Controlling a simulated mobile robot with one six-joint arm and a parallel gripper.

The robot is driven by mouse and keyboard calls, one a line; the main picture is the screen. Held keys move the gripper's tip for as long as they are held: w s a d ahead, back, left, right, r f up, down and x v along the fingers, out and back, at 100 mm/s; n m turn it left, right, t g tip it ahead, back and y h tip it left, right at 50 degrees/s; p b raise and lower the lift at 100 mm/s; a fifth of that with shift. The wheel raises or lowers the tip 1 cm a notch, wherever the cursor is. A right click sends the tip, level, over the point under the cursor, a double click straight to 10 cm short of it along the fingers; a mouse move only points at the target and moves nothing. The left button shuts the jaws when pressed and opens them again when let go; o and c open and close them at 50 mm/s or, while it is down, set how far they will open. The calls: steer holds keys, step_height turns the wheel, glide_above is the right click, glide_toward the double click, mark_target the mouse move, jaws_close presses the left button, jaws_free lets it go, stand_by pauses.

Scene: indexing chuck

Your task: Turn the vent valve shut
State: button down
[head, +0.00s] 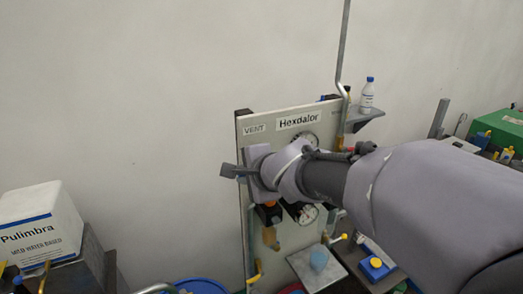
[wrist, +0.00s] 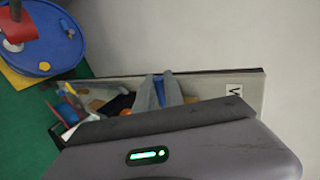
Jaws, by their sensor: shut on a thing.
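The panel (head: 285,239) stands upright against the pale wall, with a "VENT" label (head: 254,129) at its upper left. My gripper (head: 229,170) is at the panel's left side, just below that label. In the wrist view my gripper (wrist: 161,91) has its grey fingers closed around a small blue piece (wrist: 159,88), which looks like the vent valve's handle. The valve body is hidden behind my gripper and wrist, so I cannot tell the handle's angle.
Gauges (head: 307,214) and a yellow-handled valve (head: 254,278) are on the panel close below my wrist. A small bottle (head: 367,94) stands on a shelf at right. A white box (head: 38,226) is at far left. A blue drum (wrist: 45,40) shows in the wrist view.

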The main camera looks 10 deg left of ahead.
steer(key=shift+f+n, duration=0.25)
steer(key=shift+n, duration=0.05)
stand_by(0.5)
steer(key=c, duration=1.4)
jaws_free()
steer(key=shift+c, duration=0.2)
steer(key=p+v, duration=0.6)
steer(key=v, duration=1.1)
steer(key=shift+s+a, duration=0.15)
steer(key=shift+s, duration=0.3)
steer(key=s+d+f+n+g+h+b, duration=0.1)
steer(key=s+d+f+b, duration=0.3)
steer(key=f+b, duration=0.6)
steer(key=s+d+f+n+g+h+b, duration=0.1)
steer(key=s+d+f+n+b, duration=0.2)
steer(key=s+f+b, duration=0.3)
steer(key=s+d+f+n+g+h+b, duration=0.1)
steer(key=s+d+f+b, duration=0.4)
steer(key=f+b, duration=0.9)
step_height(320, 180, down, 9)
steer(key=shift+d+r+n+h, duration=0.1)
steer(key=shift+d+n+h, duration=0.2)
steer(key=shift+n+h, duration=0.55)
